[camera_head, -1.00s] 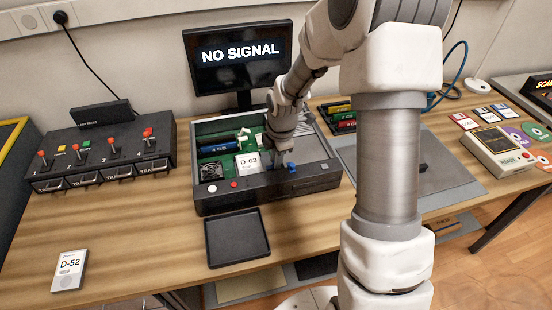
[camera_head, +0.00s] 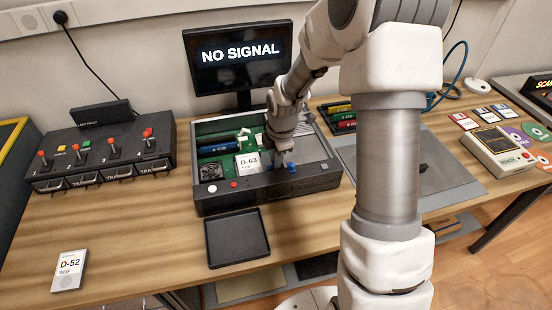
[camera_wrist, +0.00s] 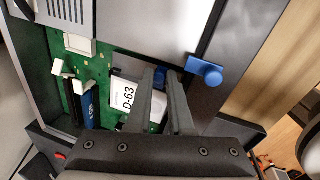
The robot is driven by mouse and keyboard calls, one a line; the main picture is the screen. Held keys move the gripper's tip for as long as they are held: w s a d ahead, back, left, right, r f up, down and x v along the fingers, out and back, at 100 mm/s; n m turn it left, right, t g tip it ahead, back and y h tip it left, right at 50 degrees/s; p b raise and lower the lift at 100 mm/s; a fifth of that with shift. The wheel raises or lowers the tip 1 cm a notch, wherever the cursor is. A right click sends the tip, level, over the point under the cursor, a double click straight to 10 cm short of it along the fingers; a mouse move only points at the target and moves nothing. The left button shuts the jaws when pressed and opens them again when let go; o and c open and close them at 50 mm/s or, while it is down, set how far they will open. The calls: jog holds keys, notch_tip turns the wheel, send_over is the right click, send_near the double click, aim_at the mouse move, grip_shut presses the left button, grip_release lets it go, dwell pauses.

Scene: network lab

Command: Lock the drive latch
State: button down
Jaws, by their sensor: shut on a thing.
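The open computer case (camera_head: 265,196) lies on the bench, with the drive labelled D-63 (camera_head: 248,163) in it; its label also shows in the wrist view (camera_wrist: 127,94). A blue latch knob (camera_head: 292,168) stands at the case's front edge; in the wrist view the knob (camera_wrist: 207,73) is just right of my fingers. My gripper (camera_head: 280,162) points down into the case between the D-63 label and this knob. In the wrist view its fingers (camera_wrist: 162,85) stand slightly apart with a blue part between them. They hide most of it, so I cannot tell what it belongs to.
A black tray (camera_head: 236,238) lies in front of the case. A card marked D-52 (camera_head: 69,270) lies at the bench's left. A black switch unit (camera_head: 100,158) stands at left and a monitor (camera_head: 240,57) reads NO SIGNAL. Bare bench lies left of the tray.

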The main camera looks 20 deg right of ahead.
jog(key=shift+a, duration=0.1)
dwell(0.3)
jog(key=shift+a, duration=0.85)
jog(key=c, duration=1.1)
grip_release()
jog(key=shift+a, duration=0.1)
jog(key=p+v, duration=0.3)
jog(key=v, duration=1.4)
jog(key=shift+r, duration=0.2)
